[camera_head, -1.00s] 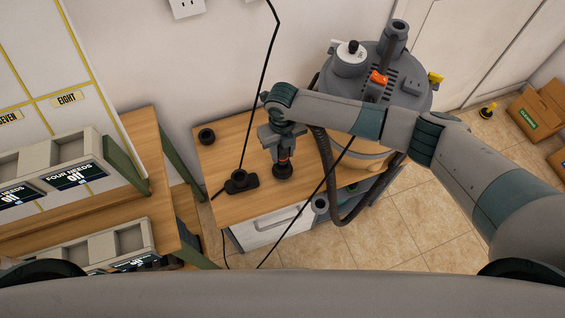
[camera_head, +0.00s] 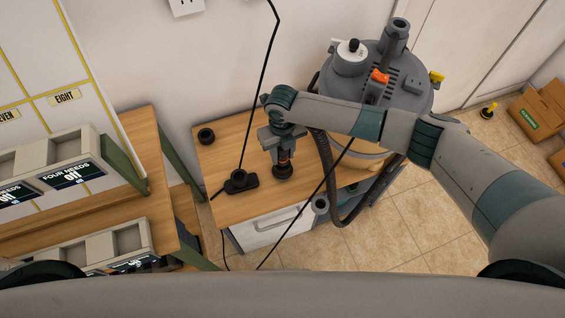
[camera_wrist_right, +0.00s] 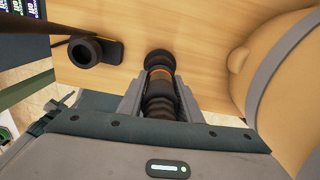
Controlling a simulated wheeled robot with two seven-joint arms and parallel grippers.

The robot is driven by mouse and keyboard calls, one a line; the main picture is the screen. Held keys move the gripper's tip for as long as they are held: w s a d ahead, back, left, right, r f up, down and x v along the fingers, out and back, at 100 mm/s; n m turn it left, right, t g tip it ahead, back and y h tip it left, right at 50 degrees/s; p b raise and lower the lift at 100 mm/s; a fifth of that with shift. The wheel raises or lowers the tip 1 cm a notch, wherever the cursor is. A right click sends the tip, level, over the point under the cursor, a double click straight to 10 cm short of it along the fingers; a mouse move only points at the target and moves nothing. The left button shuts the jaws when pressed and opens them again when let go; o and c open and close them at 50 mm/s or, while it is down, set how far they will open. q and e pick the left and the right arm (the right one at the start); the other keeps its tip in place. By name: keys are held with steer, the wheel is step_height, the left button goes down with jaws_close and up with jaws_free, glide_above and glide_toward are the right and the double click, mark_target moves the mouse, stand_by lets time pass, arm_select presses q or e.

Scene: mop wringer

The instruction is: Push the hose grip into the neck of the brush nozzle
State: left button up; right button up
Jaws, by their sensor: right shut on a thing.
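My right gripper (camera_head: 281,152) is shut on the hose grip (camera_head: 283,158), a dark upright piece with an orange ring. In the right wrist view the ribbed hose grip (camera_wrist_right: 158,92) stands between the fingers (camera_wrist_right: 157,100). Directly below is a dark round piece, seemingly the brush nozzle (camera_head: 283,173), on the wooden tabletop; it also shows in the right wrist view (camera_wrist_right: 158,57). The grip looks lined up with it, touching or nearly so. The fingers and grip hide the neck, so I cannot tell how deep the grip sits. My left gripper is not in view.
A black block with a cable (camera_head: 240,181) and a black ring (camera_head: 206,135) are on the tabletop (camera_head: 225,205) to the left. The grey vacuum (camera_head: 405,65) stands at the right behind my arm, its hose (camera_head: 328,170) looping past the table's right edge.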

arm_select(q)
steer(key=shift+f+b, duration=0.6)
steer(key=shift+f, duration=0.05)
arm_select(e)
steer(key=shift+f, duration=1)
steer(key=o, duration=1.1)
steer(key=shift+r, duration=0.8)
step_height(320, 180, up, 15)
steer(key=b, duration=0.3)
steer(key=shift+r, duration=0.15)
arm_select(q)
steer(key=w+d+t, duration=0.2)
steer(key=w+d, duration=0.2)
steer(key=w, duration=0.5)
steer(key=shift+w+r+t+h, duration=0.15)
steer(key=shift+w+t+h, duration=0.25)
arm_select(e)
steer(key=shift+r, duration=0.3)
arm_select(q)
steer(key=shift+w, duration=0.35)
